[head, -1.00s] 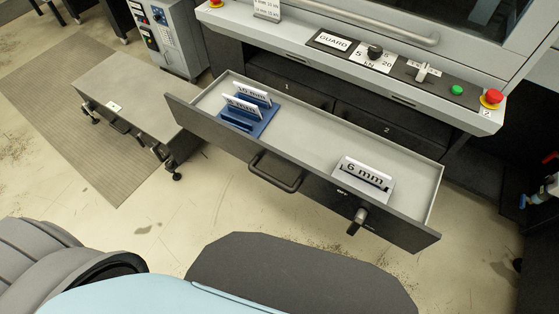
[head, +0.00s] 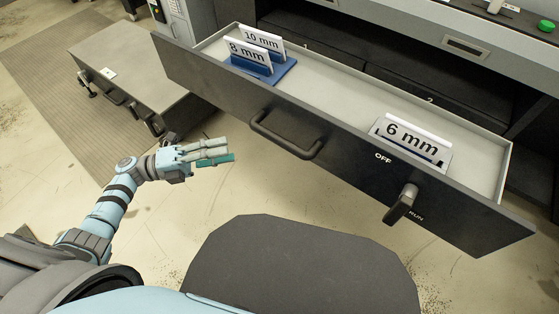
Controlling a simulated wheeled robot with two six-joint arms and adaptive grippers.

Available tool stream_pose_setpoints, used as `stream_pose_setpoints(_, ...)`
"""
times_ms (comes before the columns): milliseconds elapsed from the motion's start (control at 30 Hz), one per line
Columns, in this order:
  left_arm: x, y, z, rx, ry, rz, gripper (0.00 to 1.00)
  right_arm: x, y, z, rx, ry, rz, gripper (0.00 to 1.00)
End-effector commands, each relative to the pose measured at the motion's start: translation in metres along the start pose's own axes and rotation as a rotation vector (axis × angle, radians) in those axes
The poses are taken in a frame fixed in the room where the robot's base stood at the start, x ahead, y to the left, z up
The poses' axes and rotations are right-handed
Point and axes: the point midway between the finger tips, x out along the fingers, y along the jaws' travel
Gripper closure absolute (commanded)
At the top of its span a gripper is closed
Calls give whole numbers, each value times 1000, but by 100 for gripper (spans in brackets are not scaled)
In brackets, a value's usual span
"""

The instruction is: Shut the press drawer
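The press drawer (head: 345,172) stands pulled out, its dark front facing me and its light grey inside showing. A black bar handle (head: 285,137) is on the left half of its front. My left gripper (head: 230,155) is in front of the drawer, left of the handle and apart from it, with fingers pointing right. Nothing shows in its grip; its fingers lie close together in this view, and I cannot tell whether they are open or shut. My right gripper is out of view.
The drawer holds a blue holder (head: 272,74) with 10 mm and 8 mm plates, and a 6 mm plate (head: 410,138). A black lever (head: 402,205) sticks out of the front between OFF and RUN. A low grey bench (head: 130,67) stands left. Open floor lies before the drawer.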

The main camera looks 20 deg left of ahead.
Motion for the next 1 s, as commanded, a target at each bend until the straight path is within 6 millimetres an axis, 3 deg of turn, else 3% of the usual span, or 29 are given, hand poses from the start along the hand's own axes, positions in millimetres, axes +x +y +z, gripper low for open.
stream_pose_setpoints(167,31,-9,-2,10,16,-7,62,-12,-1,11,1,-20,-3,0)
stream_pose_setpoints(300,72,-9,-2,7,14,-8,62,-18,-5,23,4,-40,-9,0)
stream_pose_setpoints(533,128,-7,-2,4,11,-6,62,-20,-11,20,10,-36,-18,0)
stream_pose_setpoints(700,143,-6,-2,4,10,-4,62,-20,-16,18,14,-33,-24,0)
stream_pose_setpoints(900,143,-6,-2,3,10,-3,62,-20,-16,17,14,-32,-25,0)
stream_pose_setpoints(1000,143,-6,-2,3,10,-3,76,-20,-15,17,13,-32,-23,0)
